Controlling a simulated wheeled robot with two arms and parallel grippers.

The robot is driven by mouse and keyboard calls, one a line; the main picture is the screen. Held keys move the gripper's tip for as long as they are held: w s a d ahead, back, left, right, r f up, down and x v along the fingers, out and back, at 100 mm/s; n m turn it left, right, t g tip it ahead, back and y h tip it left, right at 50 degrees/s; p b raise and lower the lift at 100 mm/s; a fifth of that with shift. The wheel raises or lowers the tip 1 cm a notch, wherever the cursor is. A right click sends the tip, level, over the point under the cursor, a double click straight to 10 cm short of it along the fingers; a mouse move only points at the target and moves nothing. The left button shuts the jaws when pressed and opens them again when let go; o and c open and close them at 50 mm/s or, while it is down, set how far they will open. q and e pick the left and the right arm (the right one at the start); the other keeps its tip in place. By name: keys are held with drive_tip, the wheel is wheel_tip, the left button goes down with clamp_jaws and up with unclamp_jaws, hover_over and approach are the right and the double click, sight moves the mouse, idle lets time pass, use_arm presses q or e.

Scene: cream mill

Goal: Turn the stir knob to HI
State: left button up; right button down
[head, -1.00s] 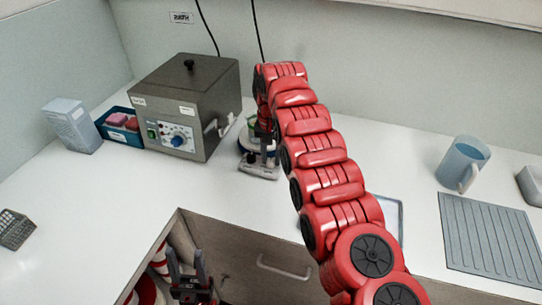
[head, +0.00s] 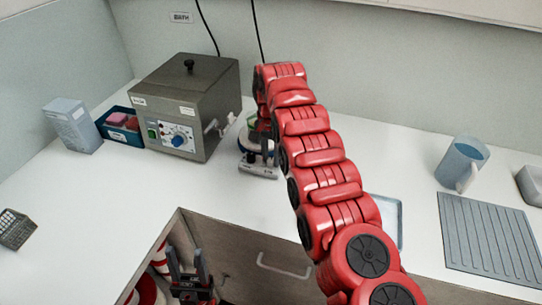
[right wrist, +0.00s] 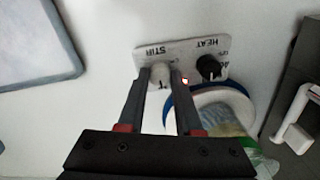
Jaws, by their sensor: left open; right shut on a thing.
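The stirrer plate (head: 258,170) stands on the counter right of the grey box. In the right wrist view its front panel (right wrist: 190,50) carries a pale stir knob (right wrist: 158,66) under the word STIR and a black heat knob (right wrist: 209,67) under HEAT. My right gripper (right wrist: 160,80) is shut on the stir knob, one finger on each side. A dark mark shows on the knob between the fingers; I cannot read its setting. In the head view my red arm partly hides the plate. My left gripper (head: 188,268) is open and empty, low at the front.
A blue jug (head: 462,160) and a ribbed mat (head: 488,235) are far right.

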sight(271, 160)
drive_tip(key=shift+w, duration=0.1)
drive_tip(key=c, duration=0.6)
unclamp_jaws()
wheel_tip(271, 160, up, 17)
drive_tip(key=p, duration=1.6)
drive_tip(key=shift+r, duration=0.2)
